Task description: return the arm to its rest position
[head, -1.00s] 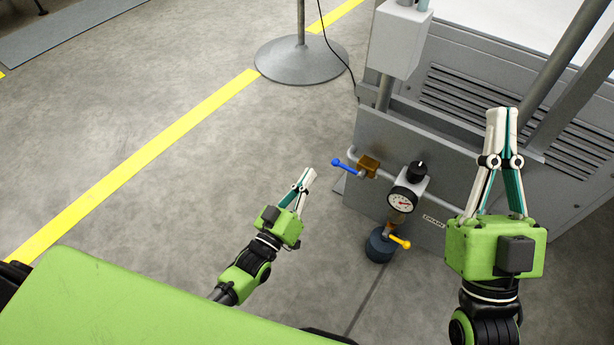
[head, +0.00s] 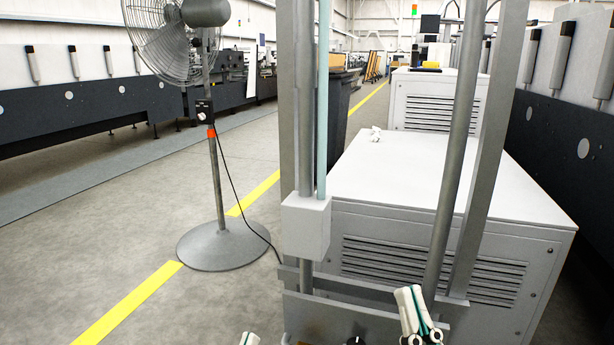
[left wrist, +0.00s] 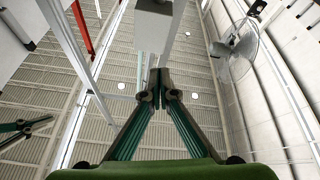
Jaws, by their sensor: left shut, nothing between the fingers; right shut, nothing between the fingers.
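My left gripper (head: 249,339) shows only as a white fingertip at the bottom edge of the head view. In the left wrist view its two fingers (left wrist: 160,80) meet at the tips, shut and empty, pointing up toward the ceiling. My right gripper (head: 412,306) is at the lower right of the head view, in front of the grey machine's frame, its white and teal fingers together with nothing held. A dark green and black gripper, likely my right one (left wrist: 24,128), shows at the left edge of the wrist view. Most of both arms is out of the head view.
A grey machine cabinet (head: 540,235) with vents and upright posts stands close ahead. A grey box (head: 306,226) hangs on its post. A pedestal fan (head: 222,246) stands to the left with a trailing cable. Floor (head: 60,270) at the left is open.

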